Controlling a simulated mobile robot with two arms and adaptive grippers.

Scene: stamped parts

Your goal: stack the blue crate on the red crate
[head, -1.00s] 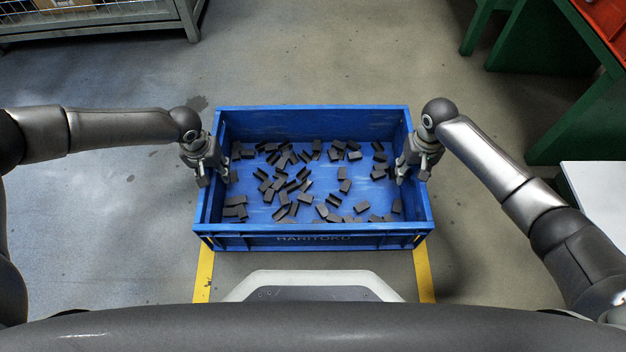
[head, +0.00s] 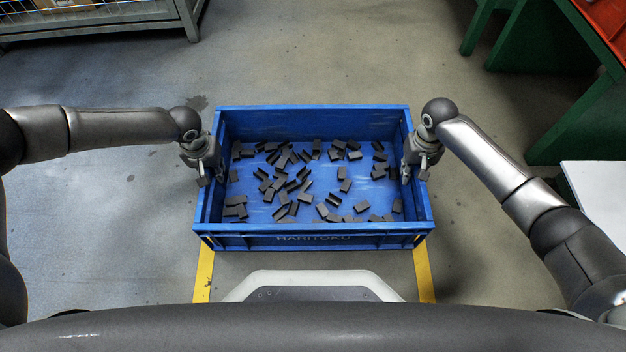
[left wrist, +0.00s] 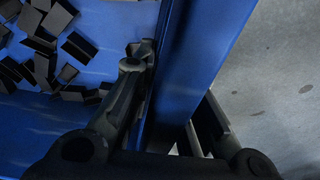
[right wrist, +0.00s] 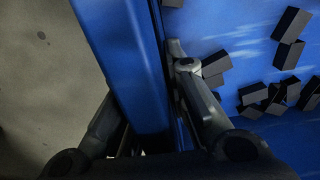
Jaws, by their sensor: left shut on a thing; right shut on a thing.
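The blue crate (head: 315,241) is in the middle of the head view, with several dark metal parts (head: 290,185) loose inside. My left gripper (head: 212,174) is shut on its left wall, one finger inside and one outside; the left wrist view shows this wall (left wrist: 190,70) between the fingers. My right gripper (head: 413,172) is shut on the right wall in the same way, and this wall (right wrist: 125,65) shows in the right wrist view. A red crate-like thing (head: 606,22) is cut off at the top right corner, on green furniture. What lies under the blue crate is hidden.
Green furniture (head: 580,125) stands at the right, with a white surface (head: 598,200) in front of it. A grey metal rack (head: 100,25) is at the top left. Yellow floor lines (head: 424,275) run beside my base. The floor left of the crate is clear.

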